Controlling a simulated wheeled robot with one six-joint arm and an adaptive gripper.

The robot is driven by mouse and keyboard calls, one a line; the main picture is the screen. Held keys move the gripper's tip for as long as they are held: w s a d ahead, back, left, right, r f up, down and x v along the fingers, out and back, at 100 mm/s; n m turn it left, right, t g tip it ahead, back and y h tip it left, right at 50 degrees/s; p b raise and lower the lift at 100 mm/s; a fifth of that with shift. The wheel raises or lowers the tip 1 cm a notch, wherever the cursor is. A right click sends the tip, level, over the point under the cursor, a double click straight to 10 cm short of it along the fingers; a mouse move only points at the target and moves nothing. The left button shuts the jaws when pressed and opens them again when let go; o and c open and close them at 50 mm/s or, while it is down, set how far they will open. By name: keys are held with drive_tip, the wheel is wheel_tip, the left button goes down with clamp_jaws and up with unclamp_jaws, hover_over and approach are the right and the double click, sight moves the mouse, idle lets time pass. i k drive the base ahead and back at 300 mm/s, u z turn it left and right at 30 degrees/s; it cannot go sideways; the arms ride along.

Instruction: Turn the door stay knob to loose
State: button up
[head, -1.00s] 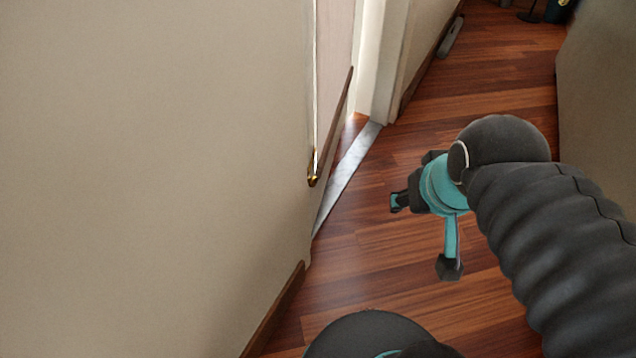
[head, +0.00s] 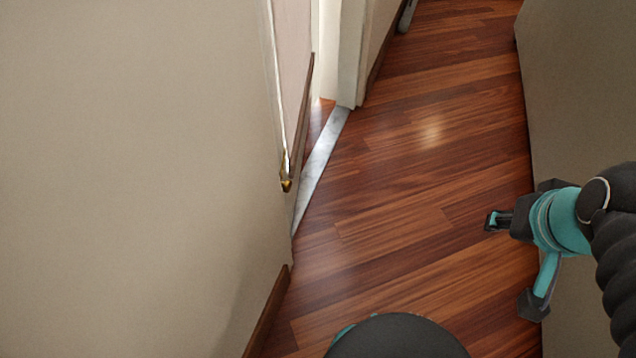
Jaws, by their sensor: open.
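A small brass-coloured fitting (head: 286,184) shows at the edge of the pale wall or door panel on the left. It may be the door stay knob, but it is too small to tell its shape or setting. My gripper (head: 507,262) is at the right side of the head view, above the wooden floor, with its teal and black fingers spread apart. It is empty and well to the right of the brass fitting, touching nothing that I can see.
A large beige surface (head: 120,150) fills the left. A grey stone threshold strip (head: 322,160) and a white door frame (head: 345,50) stand behind the fitting. Another beige wall (head: 585,90) borders the right. The wooden floor (head: 420,190) between them is clear.

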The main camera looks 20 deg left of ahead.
sight(288, 186)
drive_tip(key=k, duration=0.65)
drive_tip(key=u, duration=0.65)
drive_tip(key=i, duration=0.5)
drive_tip(key=u, duration=0.05)
